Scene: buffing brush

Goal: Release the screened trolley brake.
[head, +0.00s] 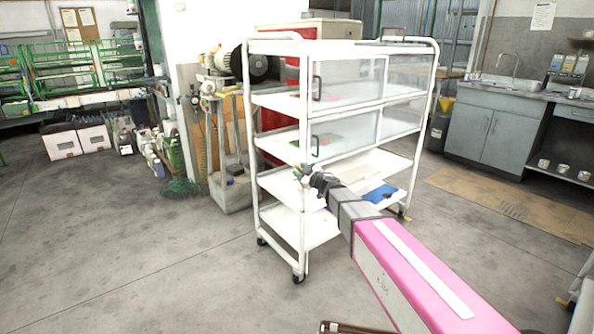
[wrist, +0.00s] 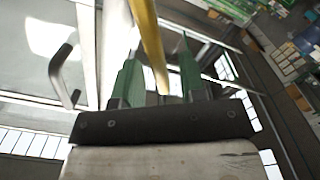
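The white trolley (head: 304,215) stands upright on castors, with clear screens (head: 340,135) with dark handles across its upper shelves. My gripper (head: 303,172) is at the trolley's near side, by a shelf edge at mid-height. In the wrist view my gripper (wrist: 160,75) shows two green fingers standing apart. A yellow bar (wrist: 148,40) runs down from the top between them; I cannot tell whether it touches either finger. A white trolley post (wrist: 113,40) is just behind the left finger. A screen handle (wrist: 62,75) is at the left. I cannot make out a part that is clearly the brake.
A blue item (head: 380,193) lies on a lower shelf. A bench grinder (head: 225,65) on a stand is behind the trolley at left. A sink cabinet (head: 495,125) is at right, with a brown mat (head: 520,205) before it. The floor (head: 130,260) at left is clear.

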